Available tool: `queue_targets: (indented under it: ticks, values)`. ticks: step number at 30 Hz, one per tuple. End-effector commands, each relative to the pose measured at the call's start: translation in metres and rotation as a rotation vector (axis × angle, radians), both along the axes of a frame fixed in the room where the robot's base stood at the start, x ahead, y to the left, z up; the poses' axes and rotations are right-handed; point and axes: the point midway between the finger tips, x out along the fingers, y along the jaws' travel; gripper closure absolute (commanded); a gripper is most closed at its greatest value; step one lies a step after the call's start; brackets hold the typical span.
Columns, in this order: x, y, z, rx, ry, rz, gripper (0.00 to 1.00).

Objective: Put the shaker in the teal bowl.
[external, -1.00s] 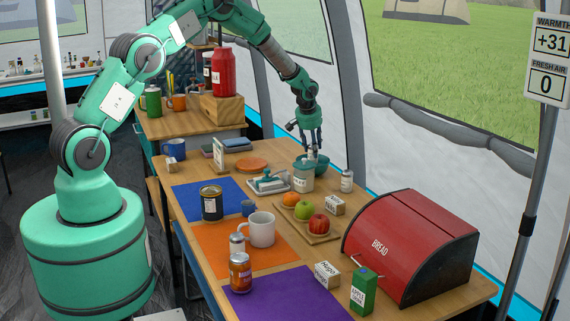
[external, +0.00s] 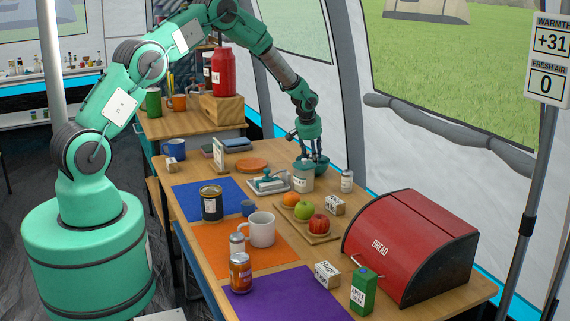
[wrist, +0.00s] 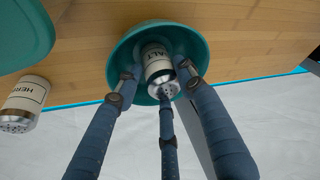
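The shaker (wrist: 157,64), a pale cylinder with a label ending in "ALT" and a metal perforated cap, is inside the teal bowl (wrist: 117,55) in the wrist view. Its cap points towards the camera. My gripper (wrist: 159,72) has its blue fingers reaching into the bowl around the shaker. The fingertips lie very close to its sides, and whether they press on it is unclear. In the external view my gripper (external: 311,153) is down at the teal bowl (external: 322,167), which is partly hidden behind a canister. The shaker is hidden there.
A pale canister with a teal lid (external: 303,179) stands directly in front of the bowl. A second shaker, labelled HERB (wrist: 25,99), stands beside it, also in the external view (external: 347,181). A fruit board (external: 318,239) and red bread box (external: 411,247) are nearer. The tent wall is close behind.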

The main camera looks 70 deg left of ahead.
Motion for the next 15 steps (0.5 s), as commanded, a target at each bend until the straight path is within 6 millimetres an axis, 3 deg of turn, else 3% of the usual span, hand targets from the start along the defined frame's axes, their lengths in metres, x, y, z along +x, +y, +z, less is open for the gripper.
queue_targets:
  ticks: [2,15]
  values:
    - [-0.0002,-0.0001,-0.0001,0.0,0.0,0.0,0.44]
    - [-0.0001,0.0,0.0028,0.0,0.0,0.0,0.44]
